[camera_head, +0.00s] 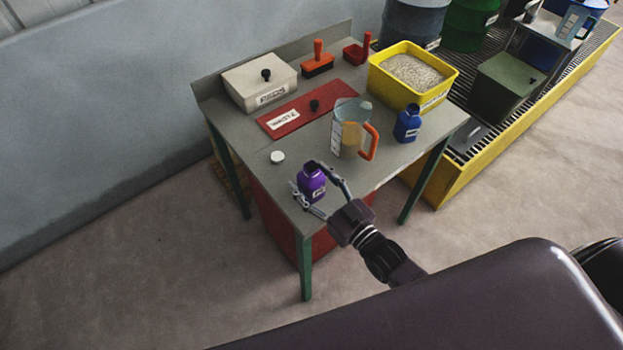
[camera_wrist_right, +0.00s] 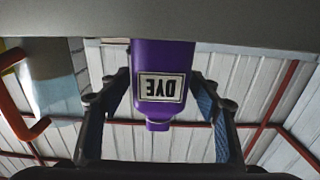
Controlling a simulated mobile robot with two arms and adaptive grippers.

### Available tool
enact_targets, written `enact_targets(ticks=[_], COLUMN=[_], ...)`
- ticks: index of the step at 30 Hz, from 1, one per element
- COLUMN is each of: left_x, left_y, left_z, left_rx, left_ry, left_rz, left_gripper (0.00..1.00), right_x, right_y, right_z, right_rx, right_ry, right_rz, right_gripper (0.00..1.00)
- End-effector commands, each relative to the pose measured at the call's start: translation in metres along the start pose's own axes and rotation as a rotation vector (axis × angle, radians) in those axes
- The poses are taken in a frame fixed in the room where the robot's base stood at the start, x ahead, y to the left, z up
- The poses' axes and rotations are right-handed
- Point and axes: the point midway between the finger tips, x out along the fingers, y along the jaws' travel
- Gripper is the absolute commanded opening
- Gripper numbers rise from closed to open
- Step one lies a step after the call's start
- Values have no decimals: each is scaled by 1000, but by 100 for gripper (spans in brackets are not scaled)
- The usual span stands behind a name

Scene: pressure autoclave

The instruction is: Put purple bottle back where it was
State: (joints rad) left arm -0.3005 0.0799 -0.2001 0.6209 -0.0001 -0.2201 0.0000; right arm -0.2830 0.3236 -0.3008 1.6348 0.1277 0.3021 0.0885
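The purple bottle (camera_head: 311,183) stands upright near the front corner of the grey table (camera_head: 233,122). In the upside-down right wrist view, the bottle (camera_wrist_right: 163,62) shows its DYE label, with its base at the table surface. My right gripper (camera_head: 300,175) is at the bottle, with one finger on each side. In the wrist view, the fingers of this gripper (camera_wrist_right: 161,88) are spread, and the bottle stands between them. They look open rather than closed on it. A white cap (camera_head: 277,156) lies on the table behind the bottle. My left gripper is not in view.
A measuring jug (camera_head: 349,130) with an orange handle and a blue bottle (camera_head: 407,123) stand right of the purple bottle. Behind are a red plate (camera_head: 290,117), a white-lidded box (camera_head: 259,83) and a yellow bin (camera_head: 434,85) of granules. The table's left front is clear.

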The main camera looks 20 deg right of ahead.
Motion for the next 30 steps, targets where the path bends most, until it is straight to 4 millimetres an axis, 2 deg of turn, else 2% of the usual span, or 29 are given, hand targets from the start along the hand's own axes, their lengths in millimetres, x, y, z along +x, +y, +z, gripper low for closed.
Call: enact_targets(ticks=[11,14,24,30], left_x=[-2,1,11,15], left_y=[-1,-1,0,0], left_z=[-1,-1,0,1], left_rx=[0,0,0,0], left_ry=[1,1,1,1], left_rz=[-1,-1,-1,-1], left_gripper=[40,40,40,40], right_x=[-2,-15,-82,-109], right_y=[0,0,0,0], right_z=[-4,-1,0,-2], right_rx=[0,0,1,0], right_ry=[-1,-3,-5,-2], right_rz=[0,1,1,0], right_gripper=[60,60,60,60])
